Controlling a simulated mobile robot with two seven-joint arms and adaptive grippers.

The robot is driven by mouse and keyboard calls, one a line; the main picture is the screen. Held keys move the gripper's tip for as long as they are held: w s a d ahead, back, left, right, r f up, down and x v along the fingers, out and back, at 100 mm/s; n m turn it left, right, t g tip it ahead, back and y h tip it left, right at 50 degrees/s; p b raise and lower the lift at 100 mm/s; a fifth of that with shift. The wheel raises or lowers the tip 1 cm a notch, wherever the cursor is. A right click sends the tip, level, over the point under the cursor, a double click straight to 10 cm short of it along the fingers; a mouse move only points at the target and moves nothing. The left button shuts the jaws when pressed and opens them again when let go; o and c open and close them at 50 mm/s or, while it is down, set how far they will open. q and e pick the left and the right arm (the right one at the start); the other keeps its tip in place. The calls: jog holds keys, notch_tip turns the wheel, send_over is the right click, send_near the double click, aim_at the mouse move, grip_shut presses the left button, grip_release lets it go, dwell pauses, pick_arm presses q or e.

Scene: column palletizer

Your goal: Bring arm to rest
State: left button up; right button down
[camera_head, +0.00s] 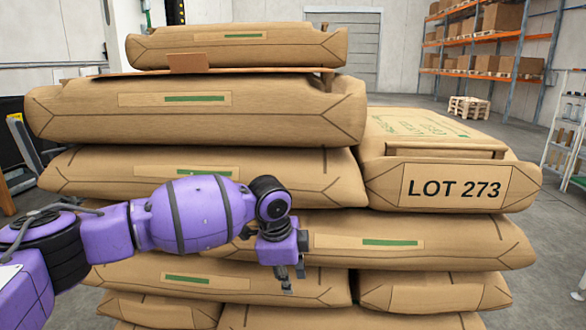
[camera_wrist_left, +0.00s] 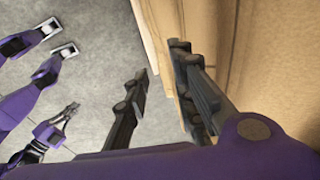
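My left arm reaches in from the left in the head view, in front of a stack of brown sacks (camera_head: 400,258). My left gripper (camera_head: 290,281) points down close to the front of the stack. A purple arm end with small dark fingers, apparently my right gripper (camera_wrist_left: 70,112), shows at the left of the wrist view, too small to judge.
A sack marked LOT 273 (camera_head: 455,187) lies on the right side of the stack. The left column is taller, with a top sack (camera_head: 190,46) on a cardboard sheet. Orange racking (camera_head: 480,73), a wooden pallet (camera_head: 469,108) and a white shelf stand behind right. Grey floor is clear there.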

pick_arm(q)
jog(key=s+d+f+n+t+h, duration=0.1)
jog(key=s+d+f+n+h, duration=0.25)
jog(key=s+f, duration=0.55)
jog(key=s+d+f+n+t+h, duration=0.1)
jog(key=s+d+f+n+h, duration=0.3)
jog(key=f, duration=1)
jog(key=s+a+f+n+t+y, duration=0.2)
jog(key=s+a+f+n+y, duration=0.2)
jog(key=s+a, duration=0.7)
jog(key=s+a+f+n+t+y, duration=0.2)
jog(key=s+a+f+n+y, duration=0.2)
jog(key=s+a+f+n, duration=0.3)
jog(key=s+a, duration=0.4)
jog(key=a, duration=0.2)
jog(key=shift+t, duration=0.3)
jog(key=shift+w+a, duration=0.1)
